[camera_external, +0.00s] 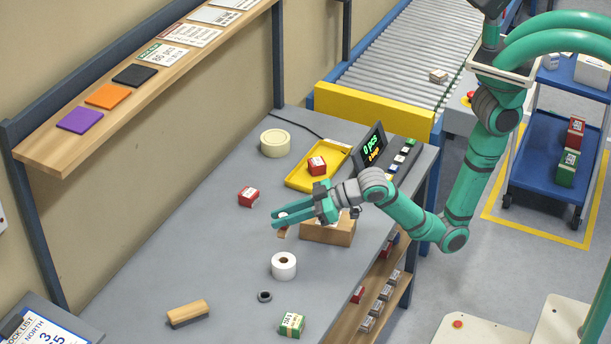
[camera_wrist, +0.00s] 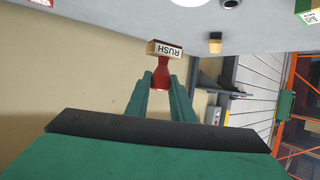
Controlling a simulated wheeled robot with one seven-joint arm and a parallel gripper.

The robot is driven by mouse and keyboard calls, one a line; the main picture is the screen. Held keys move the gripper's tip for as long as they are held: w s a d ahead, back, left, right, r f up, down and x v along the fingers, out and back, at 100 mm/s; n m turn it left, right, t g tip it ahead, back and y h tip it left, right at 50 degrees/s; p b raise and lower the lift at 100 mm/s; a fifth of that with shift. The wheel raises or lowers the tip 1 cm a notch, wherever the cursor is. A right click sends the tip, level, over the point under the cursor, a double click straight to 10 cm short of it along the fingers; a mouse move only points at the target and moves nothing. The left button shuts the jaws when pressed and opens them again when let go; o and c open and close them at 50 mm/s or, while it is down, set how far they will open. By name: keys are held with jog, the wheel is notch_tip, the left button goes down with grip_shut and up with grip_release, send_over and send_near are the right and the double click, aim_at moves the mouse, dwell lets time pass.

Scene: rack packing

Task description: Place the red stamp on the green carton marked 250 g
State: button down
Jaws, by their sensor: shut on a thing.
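My gripper (camera_external: 277,217) is shut on the red stamp (camera_external: 283,232), above the grey table. In the wrist view the red stamp (camera_wrist: 160,76) sits between the two green fingers (camera_wrist: 161,95), its wooden block marked RUSH turned outward. A green carton (camera_external: 292,324) with a white label on top stands at the table's near edge, apart from my gripper; its label is too small to read surely. It seems to show at the top right corner of the wrist view (camera_wrist: 309,8). Another green carton (camera_external: 566,168) is on the blue cart.
A white roll (camera_external: 284,266), a dark ring (camera_external: 264,296) and a wooden block (camera_external: 188,313) stand between my gripper and the table's near part. A cardboard box (camera_external: 330,232) is beside my gripper. A red carton (camera_external: 249,196) and a yellow tray (camera_external: 300,178) lie behind.

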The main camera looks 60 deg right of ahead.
jog(key=s+a+r+n+g+y, duration=0.15)
jog(key=s+a, duration=0.25)
jog(key=s, duration=0.6)
jog(key=s+a+r+n+g+y, duration=0.1)
jog(key=s+a+r+n, duration=0.2)
jog(key=s, duration=0.7)
jog(key=m, duration=0.2)
send_over(292, 320)
jog(key=shift+n, duration=0.25)
notch_tip(292, 320, down, 10)
jog(key=shift+f, duration=1.55)
jog(key=shift+f, duration=0.15)
jog(key=c, duration=1.5)
grip_release()
jog(key=shift+c, duration=0.2)
